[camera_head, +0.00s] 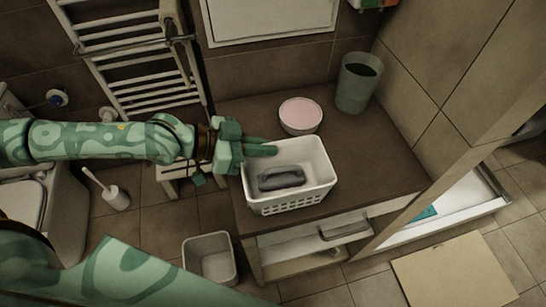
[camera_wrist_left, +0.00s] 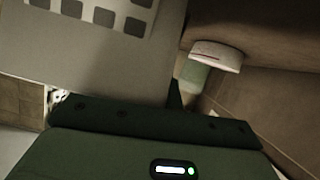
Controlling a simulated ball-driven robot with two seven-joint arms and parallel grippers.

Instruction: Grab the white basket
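The white basket (camera_head: 318,178) stands upright on the brown counter, with rows of holes low in its front wall and a dark grey object (camera_head: 281,179) inside. In the left wrist view, its pale wall and holes (camera_wrist_left: 100,60) fill the upper left, close to the camera. My left gripper (camera_head: 272,148) is at the basket's back left corner, with its green fingers pointing right along the back rim. Whether they touch the rim, and the gap between them, cannot be made out. My right gripper is not in view.
A round pink-topped box (camera_head: 300,115) stands on the counter (camera_head: 390,150) just behind the basket, with a grey-green bin (camera_head: 357,83) further back. A towel rack (camera_head: 140,70) is on the wall behind my left arm. The counter right of the basket is clear.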

